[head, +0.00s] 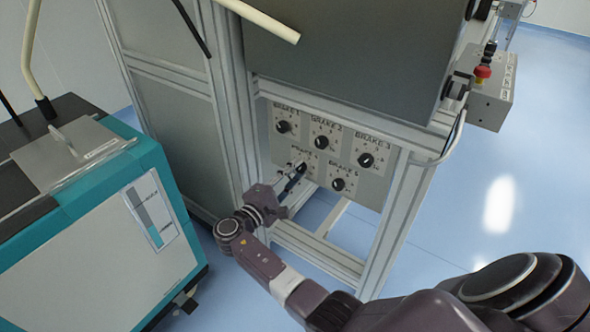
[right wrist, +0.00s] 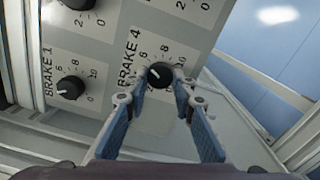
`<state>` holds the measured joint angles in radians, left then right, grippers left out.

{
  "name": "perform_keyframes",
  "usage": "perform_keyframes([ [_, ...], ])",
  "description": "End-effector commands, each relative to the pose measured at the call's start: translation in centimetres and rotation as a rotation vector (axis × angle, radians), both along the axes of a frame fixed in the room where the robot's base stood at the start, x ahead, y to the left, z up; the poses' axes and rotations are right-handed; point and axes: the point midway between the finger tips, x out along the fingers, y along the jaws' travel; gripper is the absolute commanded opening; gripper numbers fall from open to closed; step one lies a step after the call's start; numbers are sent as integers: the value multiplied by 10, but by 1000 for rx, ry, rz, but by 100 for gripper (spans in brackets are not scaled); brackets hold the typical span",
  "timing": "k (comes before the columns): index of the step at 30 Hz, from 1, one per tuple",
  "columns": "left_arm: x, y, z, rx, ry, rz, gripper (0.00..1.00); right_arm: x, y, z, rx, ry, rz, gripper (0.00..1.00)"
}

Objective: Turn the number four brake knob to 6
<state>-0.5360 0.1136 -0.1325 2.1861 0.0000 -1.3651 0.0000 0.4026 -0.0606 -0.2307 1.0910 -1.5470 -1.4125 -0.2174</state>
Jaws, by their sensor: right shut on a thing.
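The Brake 4 knob (right wrist: 159,74) is a round black knob with a white mark, on a grey panel with printed numbers. In the right wrist view it sits between the tips of my right gripper (right wrist: 160,84), whose blue-padded fingers are shut on its sides. The white mark seems to point to the upper left, near the 6, but I cannot read it exactly. In the head view my right gripper (head: 297,176) reaches the lower-left knob (head: 302,166) and partly hides its dial. My left gripper is not in view.
The Brake 1 knob (head: 284,127), Brake 2 knob (head: 321,142), Brake 3 knob (head: 366,160) and a lower knob (head: 338,184) surround it closely. A metal frame (head: 392,225) borders the panel. A teal-and-white cabinet (head: 95,245) stands left. A red button (head: 483,72) is upper right.

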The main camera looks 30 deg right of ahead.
Motion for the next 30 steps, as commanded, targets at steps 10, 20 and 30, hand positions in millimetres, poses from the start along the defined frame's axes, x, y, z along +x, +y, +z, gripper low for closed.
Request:
perform_keyframes([
  [10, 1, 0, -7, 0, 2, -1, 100, 2, 0, 3, -11, 17, 4, 0],
  [20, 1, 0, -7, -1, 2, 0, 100, 2, 0, 2, -10, 16, 4, 38],
  [30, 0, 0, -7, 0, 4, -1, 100, 0, 3, 0, -8, 19, 2, 41],
])
